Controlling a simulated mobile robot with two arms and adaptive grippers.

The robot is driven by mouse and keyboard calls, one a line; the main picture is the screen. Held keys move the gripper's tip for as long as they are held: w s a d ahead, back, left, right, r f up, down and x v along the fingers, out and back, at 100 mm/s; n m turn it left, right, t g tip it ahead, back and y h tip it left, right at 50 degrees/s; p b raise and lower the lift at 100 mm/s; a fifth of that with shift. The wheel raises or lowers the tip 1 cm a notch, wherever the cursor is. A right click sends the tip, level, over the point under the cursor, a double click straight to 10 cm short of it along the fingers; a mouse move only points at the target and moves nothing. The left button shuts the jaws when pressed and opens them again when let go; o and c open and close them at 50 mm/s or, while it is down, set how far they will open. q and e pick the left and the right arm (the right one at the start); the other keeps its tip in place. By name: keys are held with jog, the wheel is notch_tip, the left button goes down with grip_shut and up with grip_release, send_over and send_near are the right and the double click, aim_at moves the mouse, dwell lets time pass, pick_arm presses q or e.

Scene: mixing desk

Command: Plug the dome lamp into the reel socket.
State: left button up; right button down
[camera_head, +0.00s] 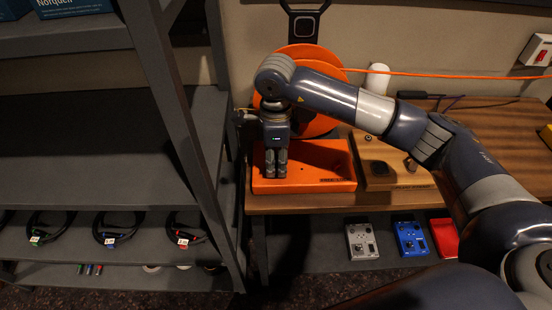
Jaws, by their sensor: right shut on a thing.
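An orange cable reel (322,124) stands against the wall at the back of the wooden desk, partly behind my right arm. Its socket cannot be made out. My right gripper (276,175) points down in front of the reel, over the left part of an orange tray (325,181). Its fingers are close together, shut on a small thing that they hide. I cannot tell whether it touches the tray. I cannot identify the dome lamp or its plug. My left gripper is not in view.
A dark shelf rack (168,130) stands close on the left, with several looped cables (47,229) low down. A wooden box (375,150) is right of the tray. Coloured boxes (411,239) lie below the desk.

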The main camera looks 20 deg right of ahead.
jog(key=c, duration=1.1)
grip_release()
jog(key=shift+o, duration=0.2)
notch_tip(320, 180, up, 12)
